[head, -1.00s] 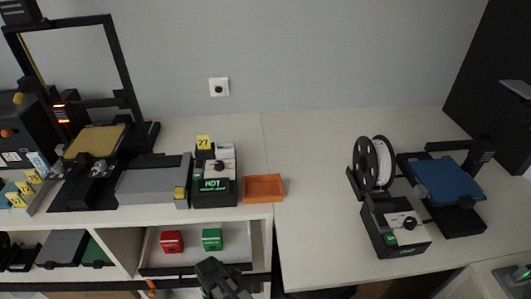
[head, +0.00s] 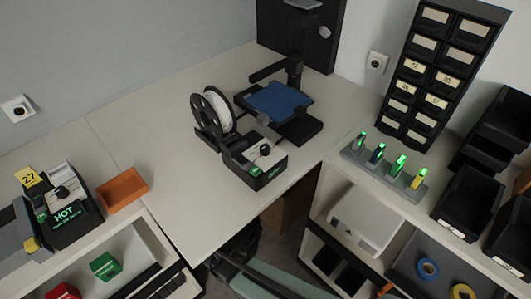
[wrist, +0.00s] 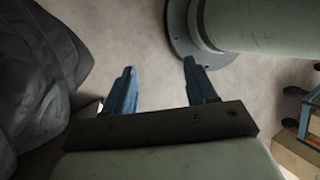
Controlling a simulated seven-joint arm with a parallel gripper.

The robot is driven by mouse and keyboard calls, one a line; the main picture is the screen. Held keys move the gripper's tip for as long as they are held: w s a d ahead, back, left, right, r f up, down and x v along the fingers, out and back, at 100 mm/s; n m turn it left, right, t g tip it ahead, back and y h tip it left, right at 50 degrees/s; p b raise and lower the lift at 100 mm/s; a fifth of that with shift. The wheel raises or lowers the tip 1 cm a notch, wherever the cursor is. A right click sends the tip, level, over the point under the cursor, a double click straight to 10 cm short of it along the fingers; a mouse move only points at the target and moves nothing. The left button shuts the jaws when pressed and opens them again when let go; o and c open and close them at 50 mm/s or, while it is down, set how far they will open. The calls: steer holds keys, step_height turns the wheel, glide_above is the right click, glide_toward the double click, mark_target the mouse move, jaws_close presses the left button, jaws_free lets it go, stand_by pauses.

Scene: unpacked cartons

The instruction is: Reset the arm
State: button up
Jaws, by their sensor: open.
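My gripper (wrist: 158,72) shows in the wrist view with its two blue fingers apart and nothing between them. It points down over a bare grey floor (wrist: 150,35). A round dark base plate with a pale green column, part of my own body, stands at the top right of that view. In the head view a pale green link of my arm shows at the bottom middle; my gripper's fingers cannot be made out there.
Drawers (head: 435,70) and black bins (head: 468,203) stand right. Dark draped material (wrist: 35,75) is left in the wrist view.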

steer(key=d+f+m+g+y, duration=0.1)
steer(key=d+f+m+g, duration=0.15)
steer(key=d+m, duration=1)
steer(key=s+d+m+g+y, duration=0.1)
steer(key=s+d+m+y, duration=0.1)
steer(key=d+m, duration=0.4)
steer(key=s+d+m+g+y, duration=0.1)
steer(key=s+d+m+y, duration=0.1)
steer(key=s+d+m, duration=0.3)
steer(key=shift+s+d+f+m, duration=0.3)
steer(key=shift+d+m, duration=0.45)
steer(key=shift+d, duration=1.45)
steer(key=shift+g, duration=0.25)
steer(key=shift+c, duration=0.2)
